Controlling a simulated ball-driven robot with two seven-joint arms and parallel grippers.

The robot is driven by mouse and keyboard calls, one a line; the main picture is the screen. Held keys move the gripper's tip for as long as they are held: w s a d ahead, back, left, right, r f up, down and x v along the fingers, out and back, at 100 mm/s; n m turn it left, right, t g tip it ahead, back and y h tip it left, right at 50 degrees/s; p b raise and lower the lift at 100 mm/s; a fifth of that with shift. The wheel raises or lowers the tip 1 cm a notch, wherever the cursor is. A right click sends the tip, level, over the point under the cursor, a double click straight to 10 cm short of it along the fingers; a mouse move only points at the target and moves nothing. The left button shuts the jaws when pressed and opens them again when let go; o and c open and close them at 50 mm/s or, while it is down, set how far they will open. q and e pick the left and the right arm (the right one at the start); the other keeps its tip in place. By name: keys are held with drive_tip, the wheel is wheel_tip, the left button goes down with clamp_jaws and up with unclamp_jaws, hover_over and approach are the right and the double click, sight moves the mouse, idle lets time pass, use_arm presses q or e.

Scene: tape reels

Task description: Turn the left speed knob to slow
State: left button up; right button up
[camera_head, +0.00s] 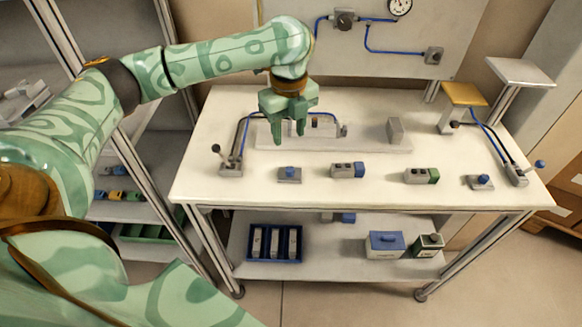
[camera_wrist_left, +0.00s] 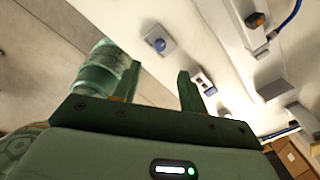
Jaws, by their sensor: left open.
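The left speed knob (camera_head: 290,172) is a blue knob on a small grey plate near the table's front edge. It also shows in the left wrist view (camera_wrist_left: 159,44), just beyond and between the fingertips. My left gripper (camera_head: 288,136) is green, points down, and is open and empty. In the head view it hangs above the table, a little behind the knob and apart from it. Its two fingers stand spread in the left wrist view (camera_wrist_left: 157,76). Any slow mark on the plate is too small to read. My right gripper is not in view.
A black-ball lever box (camera_head: 231,166) stands left of the knob. A two-button box with a blue end (camera_head: 347,170) is to its right, a green-ended one (camera_head: 422,176) farther right. Another blue knob (camera_head: 480,182) sits at far right. A grey block (camera_head: 395,131) stands behind.

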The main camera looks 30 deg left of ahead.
sight(289, 169)
use_arm(q)
wheel_tip(289, 169, down, 10)
drive_tip(key=b, duration=0.4)
drive_tip(key=shift+f, duration=0.15)
drive_tip(key=shift+f+b, duration=0.35)
drive_tip(key=shift+f, duration=0.25)
